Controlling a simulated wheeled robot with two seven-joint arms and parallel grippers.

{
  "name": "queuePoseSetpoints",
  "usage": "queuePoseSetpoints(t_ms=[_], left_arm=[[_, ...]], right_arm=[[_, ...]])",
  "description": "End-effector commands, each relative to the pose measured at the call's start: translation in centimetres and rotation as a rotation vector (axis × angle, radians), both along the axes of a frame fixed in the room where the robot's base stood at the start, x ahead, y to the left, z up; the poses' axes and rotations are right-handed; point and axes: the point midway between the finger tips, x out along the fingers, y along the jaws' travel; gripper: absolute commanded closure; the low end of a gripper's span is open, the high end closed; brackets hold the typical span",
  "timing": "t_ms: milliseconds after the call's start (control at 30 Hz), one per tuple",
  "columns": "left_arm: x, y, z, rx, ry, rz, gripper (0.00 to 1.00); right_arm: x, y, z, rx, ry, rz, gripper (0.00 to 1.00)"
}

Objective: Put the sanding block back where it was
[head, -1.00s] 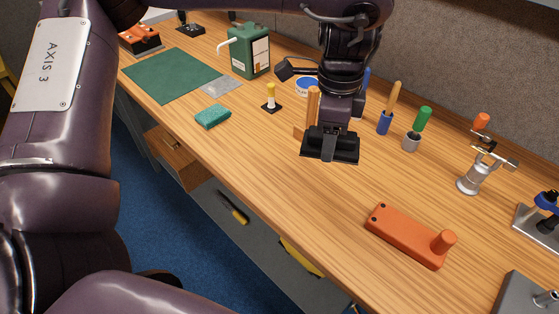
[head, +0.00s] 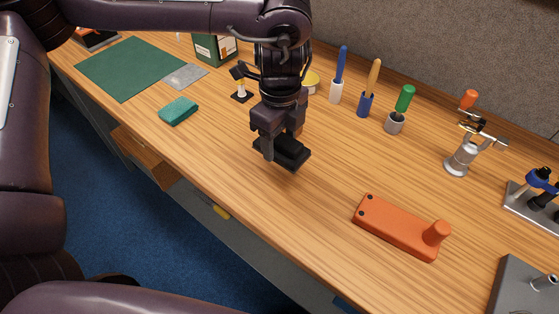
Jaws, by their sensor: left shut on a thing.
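My left gripper (head: 280,148) is over the middle of the wooden bench, pointing down. It is shut on a dark, flat block (head: 293,154), which I take to be the sanding block. The gripper and wrist hide part of the block. I cannot tell whether its underside touches the bench. A teal block (head: 178,111), which looks like a sponge, lies on the bench to the left. My right gripper is not in view.
An orange plate with a knob (head: 398,228) lies at the front right. A green mat (head: 122,68) is at the left. Several upright tools, including a blue-handled one (head: 341,66), stand behind the gripper. A metal stand (head: 462,158) is at the right. Bare wood surrounds the held block.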

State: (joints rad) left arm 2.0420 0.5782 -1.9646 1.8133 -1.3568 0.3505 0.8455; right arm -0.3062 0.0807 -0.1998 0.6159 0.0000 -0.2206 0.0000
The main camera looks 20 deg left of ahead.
Motion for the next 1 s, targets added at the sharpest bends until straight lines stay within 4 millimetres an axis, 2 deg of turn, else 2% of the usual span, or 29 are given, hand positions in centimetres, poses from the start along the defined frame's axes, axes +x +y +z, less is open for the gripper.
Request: queuePoseSetpoints(t_ms=[100,300,533,967,1000], left_arm=[[0.0,0.0,-2.1,0.0,0.001,0.001,0.73],[0.0,0.0,-3.9,0.001,0.001,0.0,0.73],[0.0,0.0,-7.1,0.001,0.001,0.002,0.73],[0.0,0.0,-8.1,0.0,-0.001,0.002,0.73],[0.0,0.0,-8.0,0.001,-0.001,0.002,0.42]], right_arm=[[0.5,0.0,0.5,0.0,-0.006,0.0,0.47],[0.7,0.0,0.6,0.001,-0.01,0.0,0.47],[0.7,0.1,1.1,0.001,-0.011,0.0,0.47],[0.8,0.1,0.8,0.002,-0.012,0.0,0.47],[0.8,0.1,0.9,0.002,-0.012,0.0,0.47]])
